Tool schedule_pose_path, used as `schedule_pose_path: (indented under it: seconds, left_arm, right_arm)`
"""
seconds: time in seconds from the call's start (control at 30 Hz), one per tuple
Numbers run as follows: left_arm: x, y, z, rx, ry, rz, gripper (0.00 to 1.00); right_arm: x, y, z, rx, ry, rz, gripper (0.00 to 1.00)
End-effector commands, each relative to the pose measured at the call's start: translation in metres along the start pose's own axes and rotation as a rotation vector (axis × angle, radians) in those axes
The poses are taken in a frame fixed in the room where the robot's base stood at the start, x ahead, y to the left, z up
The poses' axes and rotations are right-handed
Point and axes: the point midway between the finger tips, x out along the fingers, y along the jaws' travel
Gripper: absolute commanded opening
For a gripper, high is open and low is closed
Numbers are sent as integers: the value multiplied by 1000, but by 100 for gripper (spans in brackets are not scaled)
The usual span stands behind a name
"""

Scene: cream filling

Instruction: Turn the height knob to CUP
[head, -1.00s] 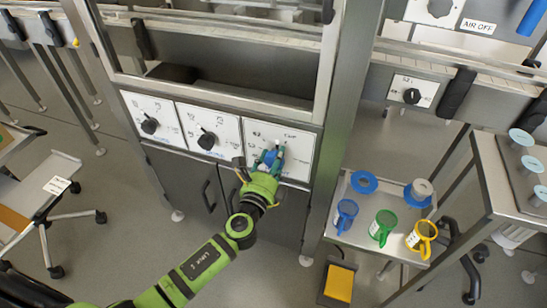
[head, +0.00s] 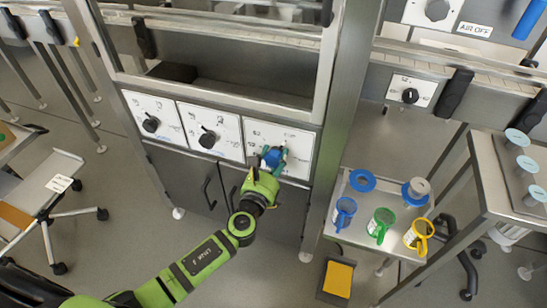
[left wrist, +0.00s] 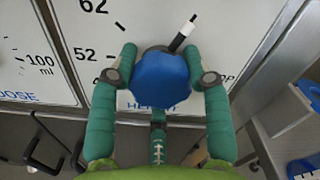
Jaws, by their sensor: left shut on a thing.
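The height knob (left wrist: 160,80) is blue and sits on the rightmost white dial panel (head: 294,148) of the machine. My left gripper (head: 273,156) is shut on the knob, with one green finger on each side of it in the left wrist view (left wrist: 160,84). The knob's black-and-white pointer (left wrist: 183,32) points up and to the right. The numbers 62 and 52 show left of the knob. The lettering below it is partly hidden by the knob and fingers. The CUP mark is not readable now. My right gripper is not in view.
Two other panels with black knobs (head: 151,124) (head: 207,138) lie to the left. A steel post (head: 335,120) stands right of the panel. Beyond it, a cart (head: 352,240) holds blue, green and yellow mugs. Cabinet doors (head: 185,182) are below.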

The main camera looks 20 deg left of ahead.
Motion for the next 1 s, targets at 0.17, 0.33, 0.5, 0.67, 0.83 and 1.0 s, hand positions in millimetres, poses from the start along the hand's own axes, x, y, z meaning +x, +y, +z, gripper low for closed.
schedule_pose_path:
  seconds: [0.17, 0.33, 0.5, 0.67, 0.83, 1.0]
  left_arm:
    - [-1, -3, -4, -3, 9, -8, 16]
    - [-1, -2, -4, -3, 8, -6, 73]
    - [-1, -1, -3, -3, 6, -3, 73]
    - [-2, 0, -2, -2, 5, -1, 73]
    - [-19, 1, -3, -2, 6, 0, 73]
    - [-55, 0, -4, -1, 9, 0, 73]
  right_arm:
    - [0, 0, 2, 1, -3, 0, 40]
    - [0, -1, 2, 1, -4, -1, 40]
    - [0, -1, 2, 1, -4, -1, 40]
    - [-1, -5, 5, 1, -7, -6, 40]
    - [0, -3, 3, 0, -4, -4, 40]
    - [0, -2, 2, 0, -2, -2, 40]
